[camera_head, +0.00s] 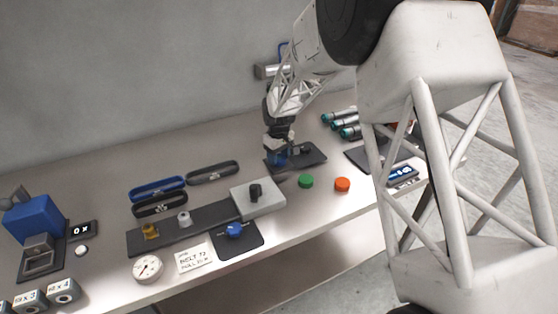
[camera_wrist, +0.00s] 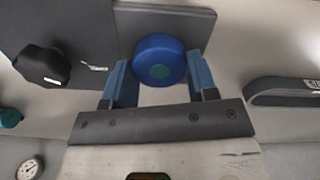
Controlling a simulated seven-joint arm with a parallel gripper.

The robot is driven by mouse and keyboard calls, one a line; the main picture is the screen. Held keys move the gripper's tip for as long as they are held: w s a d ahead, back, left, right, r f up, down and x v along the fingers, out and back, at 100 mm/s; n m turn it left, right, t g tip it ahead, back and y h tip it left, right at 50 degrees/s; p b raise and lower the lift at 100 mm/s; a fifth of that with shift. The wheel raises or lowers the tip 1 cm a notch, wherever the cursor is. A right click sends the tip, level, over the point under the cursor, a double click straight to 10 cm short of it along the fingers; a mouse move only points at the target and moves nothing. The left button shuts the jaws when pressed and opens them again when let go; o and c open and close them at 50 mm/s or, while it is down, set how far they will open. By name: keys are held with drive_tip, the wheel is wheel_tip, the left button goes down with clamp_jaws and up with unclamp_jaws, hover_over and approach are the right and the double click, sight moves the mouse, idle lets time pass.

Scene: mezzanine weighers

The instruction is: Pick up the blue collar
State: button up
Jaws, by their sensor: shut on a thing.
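My gripper (camera_head: 279,152) is low over a dark plate (camera_head: 314,161) at the back of the bench. In the wrist view my two blue fingers (camera_wrist: 159,84) are shut on the blue collar (camera_wrist: 155,50), a round blue piece with a teal-green centre. It sits between the fingertips, in front of the plate (camera_wrist: 195,24). I cannot tell whether the collar touches the plate. In the head view the gripper largely hides the collar.
A black knob (camera_wrist: 42,66) stands on the same plate beside the collar. Green (camera_head: 306,181) and orange (camera_head: 342,185) buttons are in front. Oval belts (camera_head: 212,171) lie left, and teal-ended cylinders (camera_head: 340,122) right. A blue knob (camera_head: 235,229) sits on a front plate.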

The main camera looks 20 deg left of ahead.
drive_tip(key=shift+r, duration=0.1)
drive_tip(key=shift+r, duration=1.4)
drive_tip(key=shift+s+d+r, duration=0.1)
drive_tip(key=shift+s+r, duration=0.05)
drive_tip(key=shift+r, duration=0.2)
drive_tip(key=s+d, duration=0.2)
drive_tip(key=s, duration=0.2)
drive_tip(key=s+d+r, duration=0.1)
drive_tip(key=s+d, duration=0.2)
drive_tip(key=s, duration=0.2)
drive_tip(key=s+d, duration=0.3)
drive_tip(key=s, duration=0.1)
drive_tip(key=shift+s+r, duration=0.15)
drive_tip(key=shift+s, duration=0.05)
drive_tip(key=shift+d, duration=0.1)
drive_tip(key=shift+s+d+r, duration=0.1)
drive_tip(key=shift+s+d, duration=0.3)
drive_tip(key=shift+s, duration=0.4)
drive_tip(key=s+d, duration=0.3)
drive_tip(key=s, duration=0.3)
drive_tip(key=s+d, duration=0.4)
drive_tip(key=s, duration=0.2)
drive_tip(key=s+d+f, duration=0.1)
drive_tip(key=s+d, duration=0.2)
drive_tip(key=s, duration=0.3)
drive_tip(key=shift+s+d, duration=0.1)
drive_tip(key=shift+d, duration=0.2)
drive_tip(key=shift+a+f, duration=0.1)
